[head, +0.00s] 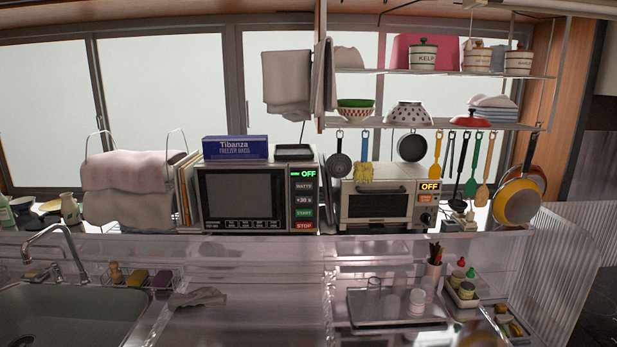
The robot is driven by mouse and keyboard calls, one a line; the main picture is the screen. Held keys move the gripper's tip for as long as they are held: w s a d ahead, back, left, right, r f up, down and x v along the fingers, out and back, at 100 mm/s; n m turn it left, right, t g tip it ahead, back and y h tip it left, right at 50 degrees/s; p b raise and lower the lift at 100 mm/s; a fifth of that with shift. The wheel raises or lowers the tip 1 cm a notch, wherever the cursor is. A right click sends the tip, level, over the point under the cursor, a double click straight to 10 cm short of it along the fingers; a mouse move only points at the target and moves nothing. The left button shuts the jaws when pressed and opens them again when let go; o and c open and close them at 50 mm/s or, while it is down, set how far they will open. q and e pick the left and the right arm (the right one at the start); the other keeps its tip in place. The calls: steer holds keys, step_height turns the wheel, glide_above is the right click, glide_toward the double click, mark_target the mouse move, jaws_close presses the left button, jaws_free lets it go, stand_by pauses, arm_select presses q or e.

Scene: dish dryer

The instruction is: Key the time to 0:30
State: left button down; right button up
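A microwave (243,195) stands on the back shelf, left of centre, with its door shut. Its control panel is on its right side. The display (309,174) at the top of the panel reads "OFF" in green. Below it are a button that seems to read WATTS (304,186), a +30 s button (304,199), a green START button (304,212) and a red STOP button (304,225). Nothing covers the panel. Neither of my grippers is in view.
A toaster oven (378,204) with its own orange "OFF" display (430,187) stands right of the microwave. A freezer bag box (235,148) lies on the microwave. Utensils and pans hang from the rack (455,126) at right. The sink (70,315) is at front left; the counter (255,315) is mostly clear.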

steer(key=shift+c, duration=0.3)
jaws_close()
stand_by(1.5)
